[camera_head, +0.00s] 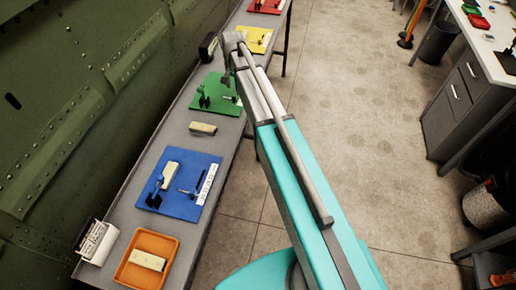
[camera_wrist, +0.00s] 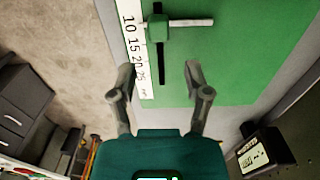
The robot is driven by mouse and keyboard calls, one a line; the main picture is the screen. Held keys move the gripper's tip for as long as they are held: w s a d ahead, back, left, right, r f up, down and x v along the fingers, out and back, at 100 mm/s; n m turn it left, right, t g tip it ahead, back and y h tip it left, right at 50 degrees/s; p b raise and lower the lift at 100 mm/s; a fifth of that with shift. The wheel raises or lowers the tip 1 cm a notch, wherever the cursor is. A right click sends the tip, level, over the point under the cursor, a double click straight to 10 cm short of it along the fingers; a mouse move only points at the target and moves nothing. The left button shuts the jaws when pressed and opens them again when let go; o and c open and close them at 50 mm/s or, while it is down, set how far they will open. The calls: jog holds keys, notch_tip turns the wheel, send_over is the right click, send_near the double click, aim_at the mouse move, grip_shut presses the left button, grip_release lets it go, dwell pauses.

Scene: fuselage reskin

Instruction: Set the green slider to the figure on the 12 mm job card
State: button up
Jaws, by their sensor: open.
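The green board (camera_head: 214,100) lies on the long grey bench in the head view, and part of it fills the top of the wrist view (camera_wrist: 240,60). The green slider (camera_wrist: 158,27) is a block on a black slot, with a pale bar crossing to its right. It stands roughly level with the 10 on the white scale strip (camera_wrist: 136,45), which reads 10, 15, 20, 25. My gripper (camera_wrist: 158,80) is open and empty, its fingers below the slider in the picture and apart from it. A dark stand with a white card (camera_wrist: 252,155) is at lower right; its writing is unreadable.
The bench also holds a blue board (camera_head: 180,202), a yellow board (camera_head: 254,39), a red board (camera_head: 265,6), an orange tray (camera_head: 128,276) and a white card stand (camera_head: 97,242). A green fuselage wall (camera_head: 70,90) runs along its left. Open floor (camera_head: 350,130) lies right.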

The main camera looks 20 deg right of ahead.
jog(key=shift+r+p, duration=4.85)
jog(key=shift+r, duration=0.35)
jog(key=s+d+n, duration=0.1)
jog(key=s+n, duration=0.3)
jog(key=s, duration=1.2)
jog(key=s+f+n+b, duration=0.1)
jog(key=s+f+b, duration=0.4)
jog(key=f+b, duration=0.5)
jog(key=s+f+n+b, duration=0.1)
jog(key=s+f+b, duration=0.4)
jog(key=f+b, duration=0.6)
jog(key=shift+d+f, duration=0.3)
jog(key=shift+b, duration=0.3)
notch_tip(320, 180, up, 10)
jog(key=p, duration=0.9)
jog(key=shift+f+p, duration=0.2)
jog(key=shift+p, duration=0.1)
